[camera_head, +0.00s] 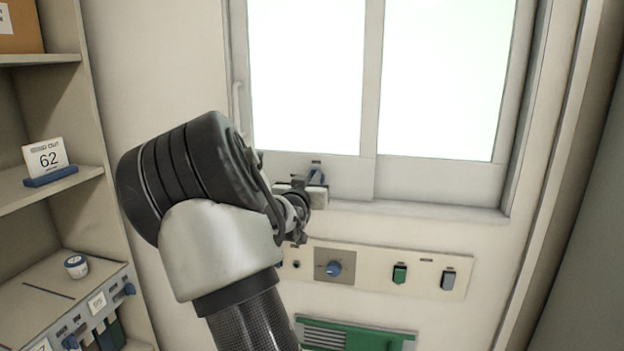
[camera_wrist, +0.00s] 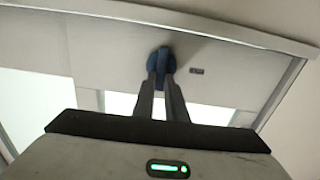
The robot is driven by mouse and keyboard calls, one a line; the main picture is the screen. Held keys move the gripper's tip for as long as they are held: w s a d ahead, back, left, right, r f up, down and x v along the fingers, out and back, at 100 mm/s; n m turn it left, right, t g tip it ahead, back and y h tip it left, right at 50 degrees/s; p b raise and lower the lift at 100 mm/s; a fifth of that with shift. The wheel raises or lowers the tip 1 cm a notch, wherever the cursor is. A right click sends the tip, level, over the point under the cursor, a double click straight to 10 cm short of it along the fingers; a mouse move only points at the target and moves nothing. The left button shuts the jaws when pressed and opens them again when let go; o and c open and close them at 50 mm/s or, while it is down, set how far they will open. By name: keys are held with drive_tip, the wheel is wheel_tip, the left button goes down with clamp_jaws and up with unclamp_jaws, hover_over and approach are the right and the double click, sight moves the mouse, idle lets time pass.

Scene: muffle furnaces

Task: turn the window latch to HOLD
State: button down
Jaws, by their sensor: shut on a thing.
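In the head view my gripper (camera_head: 304,197) is at the latch, partly hidden by my own arm. A small dark label (camera_wrist: 196,71) is beside the handle in the wrist view, too small to read. I cannot tell which position the latch points to.
Below the window a control panel (camera_head: 425,273) carries a blue knob (camera_head: 334,268), a green switch (camera_head: 399,274) and a grey switch (camera_head: 448,279). A green vented unit (camera_head: 365,338) is lower.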

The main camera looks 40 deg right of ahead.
drive_tip(key=shift+w+a+f+n+p, duration=0.25)
drive_tip(key=shift+n+p, duration=0.3)
drive_tip(key=shift+n, duration=2.4)
drive_tip(key=shift+w+a+f+n+p, duration=0.25)
drive_tip(key=shift+n+p, duration=0.25)
drive_tip(key=shift+n, duration=2.4)
drive_tip(key=shift+w+a+f+n+p, duration=0.15)
drive_tip(key=shift+f+n+p, duration=0.3)
drive_tip(key=shift+n, duration=2.5)
drive_tip(key=shift+d, duration=0.1)
drive_tip(key=c, duration=1.8)
unclamp_jaws()
drive_tip(key=shift+r, duration=0.1)
drive_tip(key=shift+s, duration=0.1)
